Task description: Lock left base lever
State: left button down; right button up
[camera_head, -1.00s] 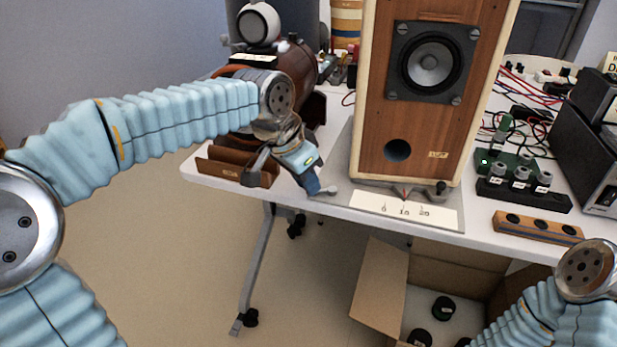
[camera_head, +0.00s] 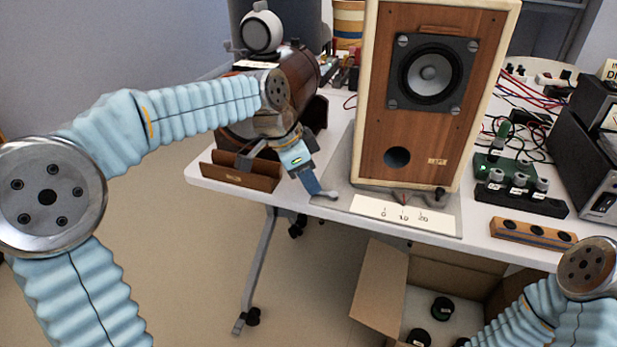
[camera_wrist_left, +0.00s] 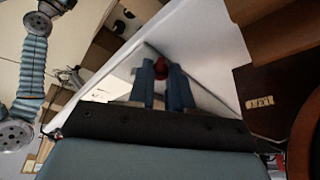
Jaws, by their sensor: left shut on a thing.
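The wooden speaker (camera_head: 425,140) stands upright on a grey base plate (camera_head: 345,190) at the table's front edge. The left base lever (camera_head: 328,194) shows as a small grey end at the plate's front left corner. My left gripper (camera_head: 316,190) reaches down to it, its blue fingers shut on the lever; they hide much of it. In the left wrist view, the two blue fingers (camera_wrist_left: 160,86) stand close together with a dark red round part (camera_wrist_left: 160,70) between their tips. The right base lever (camera_head: 440,193) is at the plate's right side. My right gripper is out of view.
A white scale card (camera_head: 385,209) lies at the plate's front. A brown holder (camera_head: 240,178) is close left of my left gripper. A wooden block with holes (camera_head: 533,234) and a terminal box (camera_head: 520,197) are to the right. An open carton (camera_head: 380,290) is below the table.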

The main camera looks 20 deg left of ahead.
pick_arm(q)
jog(key=c, duration=1)
grip_release()
jog(key=shift+c, duration=0.2)
jog(key=v, duration=1.3)
jog(key=shift+a+r, duration=0.2)
jog(key=shift+r, duration=0.15)
jog(key=shift+s, duration=0.1)
